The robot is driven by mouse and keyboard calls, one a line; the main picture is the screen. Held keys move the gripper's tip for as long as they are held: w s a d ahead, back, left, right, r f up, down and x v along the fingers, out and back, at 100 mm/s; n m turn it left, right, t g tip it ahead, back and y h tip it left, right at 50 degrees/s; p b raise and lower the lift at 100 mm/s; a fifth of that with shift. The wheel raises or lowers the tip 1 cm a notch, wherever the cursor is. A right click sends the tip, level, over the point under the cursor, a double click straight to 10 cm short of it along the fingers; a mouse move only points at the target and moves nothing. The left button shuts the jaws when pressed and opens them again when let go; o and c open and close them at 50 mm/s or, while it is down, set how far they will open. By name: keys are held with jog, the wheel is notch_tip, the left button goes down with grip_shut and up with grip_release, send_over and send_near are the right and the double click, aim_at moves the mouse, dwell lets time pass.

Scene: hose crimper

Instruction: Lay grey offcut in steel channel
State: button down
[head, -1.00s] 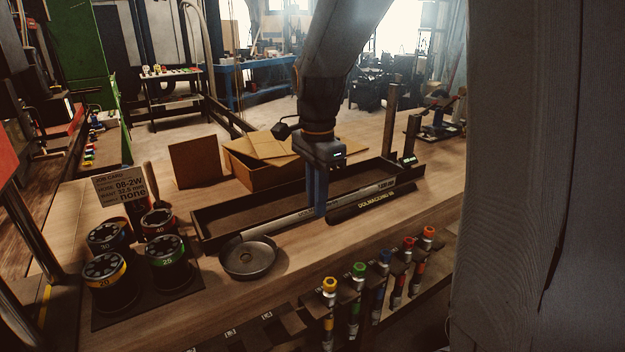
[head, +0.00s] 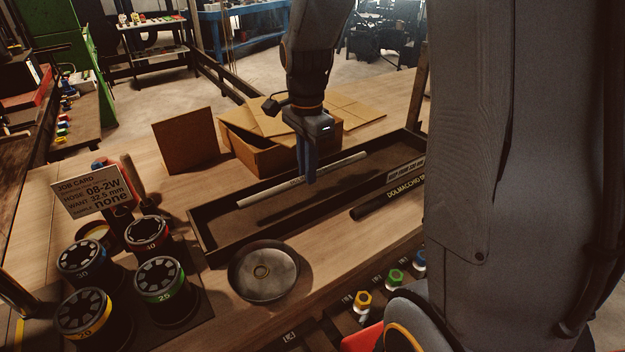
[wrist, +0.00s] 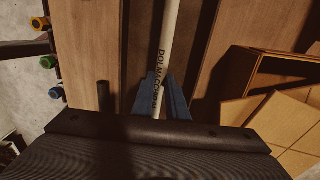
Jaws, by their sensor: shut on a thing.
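The grey offcut (head: 265,194) is a long pale straight hose piece with dark printing. My gripper (head: 309,180) points down with blue fingers shut around it near its middle. The wrist view also shows the offcut (wrist: 170,30) running between the fingertips (wrist: 160,92). The steel channel (head: 203,240) is the long dark shallow tray on the bench. The offcut is over it, roughly parallel to its long sides and toward the back wall. It appears raised above the floor, with a dark strip like a shadow below; the exact gap is hard to tell.
A round metal dish (head: 264,271) stands by the channel's near left corner. A black labelled hose (head: 385,198) lies along the front. An open cardboard box (head: 245,140) is behind. Die pots (head: 160,280) and a job card (head: 92,190) stand left.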

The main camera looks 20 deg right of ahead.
aim_at(308, 197)
jog(key=shift+f+p, duration=0.5)
jog(key=shift+f, duration=1.9)
jog(key=shift+f, duration=0.15)
jog(key=c, duration=1.7)
grip_release()
jog(key=shift+c, duration=0.2)
notch_tip(308, 197, up, 12)
jog(key=shift+r+b, duration=0.2)
jog(key=shift+b, duration=0.85)
